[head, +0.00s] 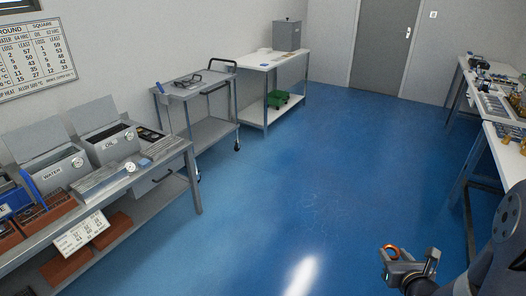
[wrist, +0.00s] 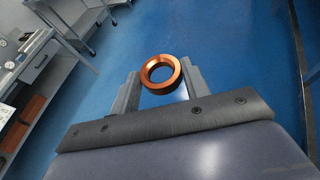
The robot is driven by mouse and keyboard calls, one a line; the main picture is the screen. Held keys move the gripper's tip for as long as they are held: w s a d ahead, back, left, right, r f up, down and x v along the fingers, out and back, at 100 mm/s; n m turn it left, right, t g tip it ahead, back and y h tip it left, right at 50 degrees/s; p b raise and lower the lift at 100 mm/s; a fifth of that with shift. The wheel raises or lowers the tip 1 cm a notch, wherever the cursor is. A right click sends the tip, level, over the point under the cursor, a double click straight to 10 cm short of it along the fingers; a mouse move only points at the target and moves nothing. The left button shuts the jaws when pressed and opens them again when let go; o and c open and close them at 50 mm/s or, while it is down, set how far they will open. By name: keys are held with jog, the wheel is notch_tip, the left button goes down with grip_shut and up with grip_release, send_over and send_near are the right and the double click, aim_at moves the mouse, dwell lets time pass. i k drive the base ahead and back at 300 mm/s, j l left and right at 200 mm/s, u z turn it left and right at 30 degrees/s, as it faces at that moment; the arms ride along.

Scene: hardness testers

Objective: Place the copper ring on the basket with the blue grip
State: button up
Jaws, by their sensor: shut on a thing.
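The copper ring (wrist: 174,80) is held between the two fingers of my gripper (wrist: 160,85) in the wrist view, with its hole facing the camera. In the head view my gripper (head: 404,258) is at the lower right above the blue floor, shut on the ring (head: 391,247). On the grey trolley (head: 205,92) by the left wall lies a dark wire-like item with a small blue part (head: 161,87) at its left end. It may be the basket with the blue grip, but it is too small to tell. My gripper is well apart from it.
A bench with tanks marked WATER (head: 62,170) and OIL (head: 110,141) stands at the left. A white table (head: 268,60) with a grey box is behind the trolley. Benches (head: 511,150) line the right. The floor (head: 290,170) between is clear.

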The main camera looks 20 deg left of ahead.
aim_at(55, 199)
jog(key=j+u, duration=0.4)
jog(key=i+j+u, duration=0.15)
jog(key=u, duration=0.25)
jog(key=i+j+u, duration=0.2)
jog(key=u, duration=0.15)
jog(key=i+j+u, duration=0.15)
jog(key=j+u, duration=0.25)
jog(key=i+j+u, duration=0.15)
jog(key=i+j, duration=0.15)
jog(key=i+j+u, duration=0.2)
jog(key=i, duration=0.35)
jog(key=i+j+u, duration=0.15)
jog(key=i, duration=0.3)
jog(key=i+j, duration=0.3)
jog(key=i, duration=0.2)
